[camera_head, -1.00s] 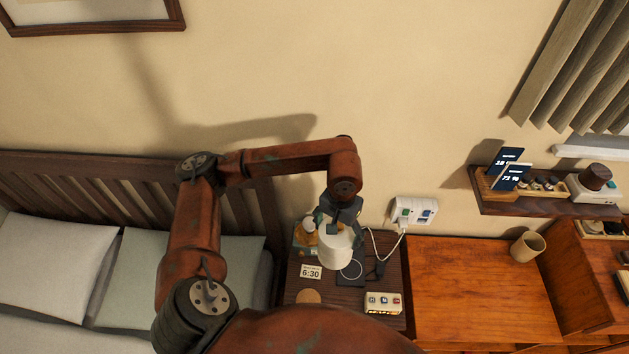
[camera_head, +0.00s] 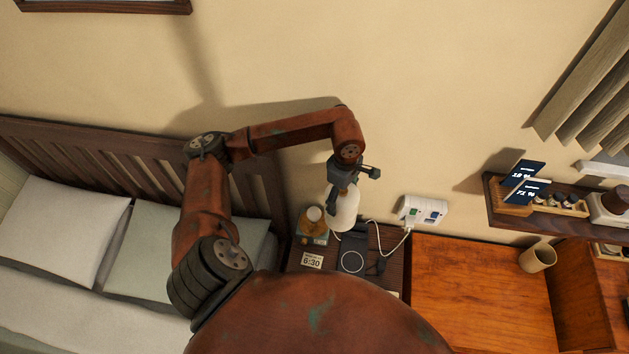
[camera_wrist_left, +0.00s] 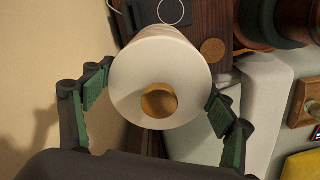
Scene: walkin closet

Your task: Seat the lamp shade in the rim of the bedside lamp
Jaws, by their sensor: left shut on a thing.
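The lamp shade (camera_head: 343,209) is white and rounded. My left gripper (camera_head: 345,190) is shut on it and holds it above the back of the nightstand. The bedside lamp (camera_head: 312,224), with an amber body and a pale top, stands at the back left of the nightstand, just left of the shade in the head view. The rim's detail is too small to tell. My right gripper is out of view.
On the nightstand (camera_head: 388,268) are a 6:30 clock (camera_head: 312,261) and a dark charging pad (camera_head: 352,255). The headboard (camera_head: 80,150) is left; a wooden desk (camera_head: 480,290) is right.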

